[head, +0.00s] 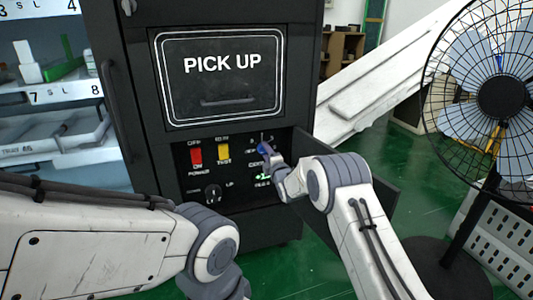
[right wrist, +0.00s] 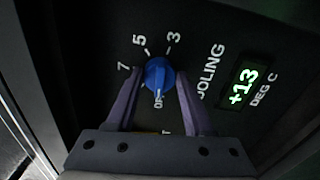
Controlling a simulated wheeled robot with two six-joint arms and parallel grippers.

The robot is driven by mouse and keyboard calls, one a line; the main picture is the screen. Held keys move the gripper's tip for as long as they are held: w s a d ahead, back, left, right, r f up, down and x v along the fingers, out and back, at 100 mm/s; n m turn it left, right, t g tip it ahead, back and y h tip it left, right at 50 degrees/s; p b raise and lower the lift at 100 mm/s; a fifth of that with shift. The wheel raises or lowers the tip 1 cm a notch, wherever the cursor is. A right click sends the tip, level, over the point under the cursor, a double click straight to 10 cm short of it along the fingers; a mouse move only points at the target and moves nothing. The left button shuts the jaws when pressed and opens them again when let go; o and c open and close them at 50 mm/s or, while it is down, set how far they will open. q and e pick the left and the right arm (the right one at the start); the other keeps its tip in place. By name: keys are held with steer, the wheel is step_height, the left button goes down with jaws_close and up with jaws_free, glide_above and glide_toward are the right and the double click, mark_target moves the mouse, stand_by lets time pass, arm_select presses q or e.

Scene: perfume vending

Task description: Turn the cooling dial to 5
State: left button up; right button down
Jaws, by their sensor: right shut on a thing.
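The blue cooling dial (right wrist: 158,75) sits on a black panel marked 7, 5, 3 and OFF. A white mark on its lower edge appears to face the OFF label. In the head view the dial (head: 264,148) is partly hidden by my right gripper (head: 272,160). In the right wrist view my right gripper (right wrist: 158,92) has one finger on each side of the dial and is shut on it. A green display (right wrist: 242,86) beside the dial reads +1.3 DEG C. My left gripper is out of view; only its arm shows.
The panel also holds a red power switch (head: 196,155), a yellow switch (head: 223,152) and a black knob (head: 213,193). An open panel door (head: 345,168) stands right of the panel, close to my right arm. A fan (head: 500,97) stands at the far right.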

steer(key=m+p, duration=0.2)
steer(key=m, duration=1.3)
steer(key=shift+f, duration=0.15)
steer(key=m, duration=0.3)
steer(key=shift+a+m+p, duration=0.1)
steer(key=shift+m+p, duration=0.2)
steer(key=shift+p, duration=0.05)
steer(key=m, duration=0.3)
steer(key=shift+m+p, duration=0.3)
steer(key=m+p, duration=0.1)
steer(key=m, duration=0.5)
steer(key=shift+s+a, duration=0.1)
steer(key=shift+m, duration=0.4)
steer(key=shift+c, duration=1.5)
jaws_free()
